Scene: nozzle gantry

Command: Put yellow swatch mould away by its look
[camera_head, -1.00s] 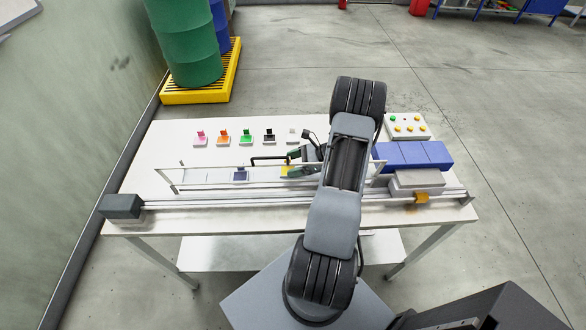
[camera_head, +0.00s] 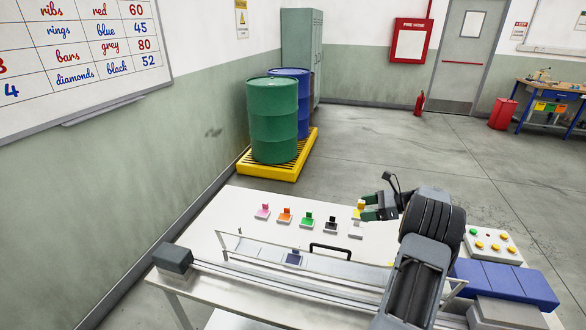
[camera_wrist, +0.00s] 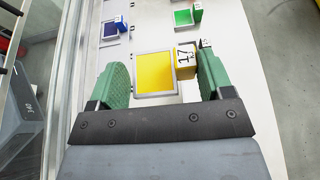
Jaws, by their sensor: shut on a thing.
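My gripper (camera_head: 372,208) is shut on the yellow swatch mould (camera_head: 360,209) and holds it near the right end of the row of moulds. In the wrist view the yellow swatch mould (camera_wrist: 156,73) lies between my green fingers (camera_wrist: 163,80). It has a flat yellow face in a pale frame and a yellow block marked "17". Behind the railing, a dark blue mould (camera_head: 293,258) sits on the pale track. Pink (camera_head: 262,212), orange (camera_head: 284,216), green (camera_head: 307,220), black (camera_head: 331,226) and pale grey (camera_head: 355,230) moulds stand in a row on the table.
A whiteboard (camera_head: 80,50) lists pattern words, colours and numbers; its left part is cut off. A gantry rail (camera_head: 270,287) runs along the front. Bare table (camera_head: 235,208) shows left of the row.

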